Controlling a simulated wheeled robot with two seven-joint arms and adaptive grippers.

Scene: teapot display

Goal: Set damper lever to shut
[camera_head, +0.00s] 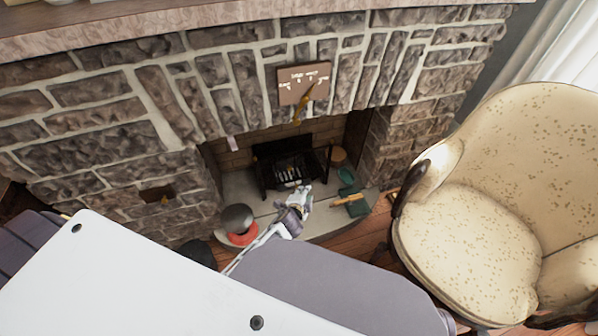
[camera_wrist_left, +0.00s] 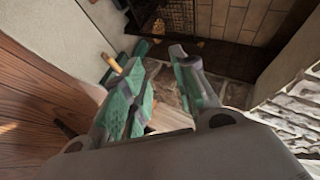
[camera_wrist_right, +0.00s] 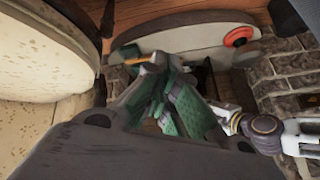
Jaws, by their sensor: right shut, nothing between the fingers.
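The damper lever (camera_head: 302,106) is a brass handle on a brown plaque (camera_head: 290,76) with pale lettering, on the stone above the fireplace opening. Its handle hangs downward, leaning with its lower end to the left. The lettering is too small to read. My left gripper (camera_wrist_left: 160,52) shows green-padded fingers spread apart with nothing between them, low near the hearth. My right gripper (camera_wrist_right: 148,62) has its green-padded fingers closed together and empty.
A black grate (camera_head: 288,165) stands in the firebox. A cream armchair (camera_head: 510,190) fills the right side. A small brown plate (camera_head: 157,194) is on the left stonework.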

